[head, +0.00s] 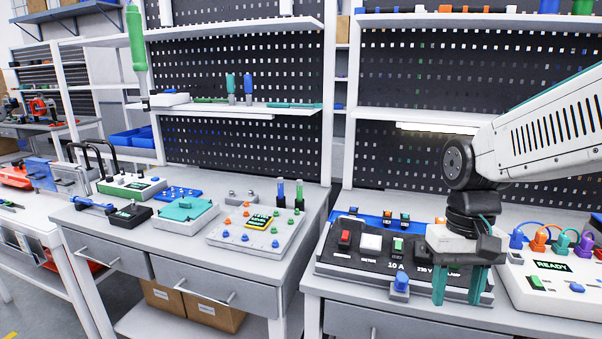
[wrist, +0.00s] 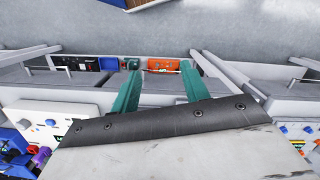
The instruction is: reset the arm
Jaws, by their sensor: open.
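My gripper (head: 457,284) hangs at the end of my arm on the right of the head view, fingers pointing down. Its two green fingers are apart with nothing between them. In the head view they overlap the front right part of a black panel (head: 335,256) with switches and a "10 A" label; I cannot tell whether they touch it. In the wrist view the fingers (wrist: 158,90) also stand apart and empty, with a drawer front and the floor beyond them.
A white box reading "READY" (head: 552,290) with coloured plugs stands right of my gripper. A grey board with coloured knobs (head: 257,236) is on the left bench (head: 245,275). White shelves (head: 235,112) and black pegboard (head: 230,150) rise behind. A gap separates the two benches.

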